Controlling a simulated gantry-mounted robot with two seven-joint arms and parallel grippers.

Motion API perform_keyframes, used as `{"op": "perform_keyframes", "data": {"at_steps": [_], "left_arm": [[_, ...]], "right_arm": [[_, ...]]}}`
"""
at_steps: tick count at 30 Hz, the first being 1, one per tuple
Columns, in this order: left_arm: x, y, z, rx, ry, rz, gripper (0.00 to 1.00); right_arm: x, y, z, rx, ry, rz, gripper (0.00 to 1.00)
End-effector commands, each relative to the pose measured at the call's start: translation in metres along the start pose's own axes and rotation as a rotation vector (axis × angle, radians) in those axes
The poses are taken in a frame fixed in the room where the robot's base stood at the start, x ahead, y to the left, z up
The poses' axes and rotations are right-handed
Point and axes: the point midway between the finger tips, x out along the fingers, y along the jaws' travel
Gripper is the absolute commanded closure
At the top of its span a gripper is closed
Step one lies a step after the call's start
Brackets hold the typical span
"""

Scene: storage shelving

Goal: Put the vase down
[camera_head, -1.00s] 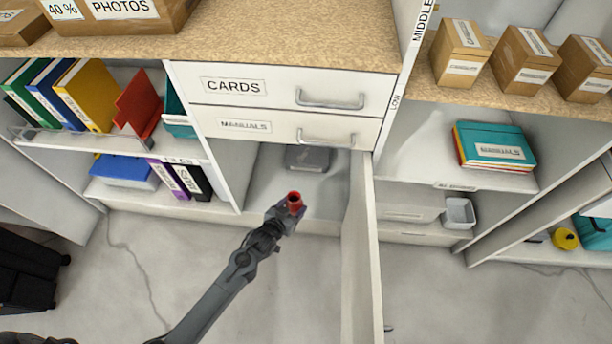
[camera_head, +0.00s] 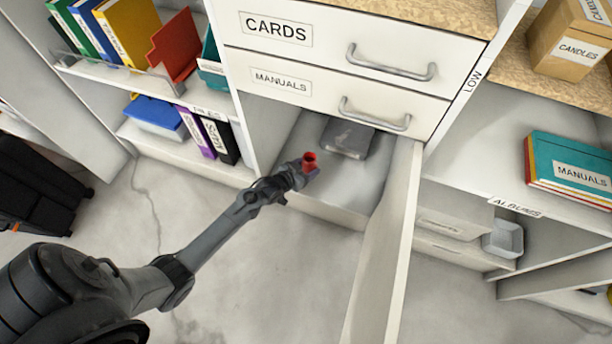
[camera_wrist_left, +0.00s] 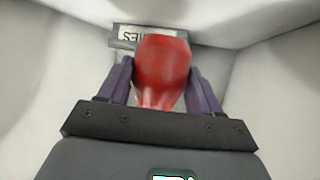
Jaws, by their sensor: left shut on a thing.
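The red vase (camera_head: 310,162) is small and sits at the end of my left arm in the head view. My left gripper (camera_head: 303,168) is shut on it, at the front opening of the lower cupboard compartment. In the left wrist view the vase (camera_wrist_left: 162,72) fills the gap between the two purple-grey fingers of my left gripper (camera_wrist_left: 162,85). The cupboard floor (camera_head: 345,180) shows below and behind the vase. From these views I cannot tell whether the vase touches it. My right gripper is not in view.
A grey box (camera_head: 347,138) stands at the back of the compartment. The open cupboard door (camera_head: 385,250) swings out on the right. Drawers labelled CARDS (camera_head: 275,28) and MANUALS (camera_head: 282,82) are above. The compartment floor in front of the box is clear.

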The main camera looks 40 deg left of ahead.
Motion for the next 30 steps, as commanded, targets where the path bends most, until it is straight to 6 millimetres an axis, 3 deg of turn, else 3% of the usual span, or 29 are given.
{"op": "perform_keyframes", "data": {"at_steps": [5,15,29,30], "left_arm": [[0.003,-0.005,0.003,0.0,0.001,0.0,0.72],[0.019,-0.005,0.037,-0.001,0.001,-0.001,0.72],[0.021,-0.005,0.041,0.0,0.001,-0.001,0.72],[0.021,-0.005,0.041,0.0,0.0,0.0,0.33]], "right_arm": [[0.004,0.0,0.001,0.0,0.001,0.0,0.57],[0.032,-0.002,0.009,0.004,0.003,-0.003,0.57],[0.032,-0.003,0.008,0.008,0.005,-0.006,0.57],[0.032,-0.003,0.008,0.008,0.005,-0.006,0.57]]}}
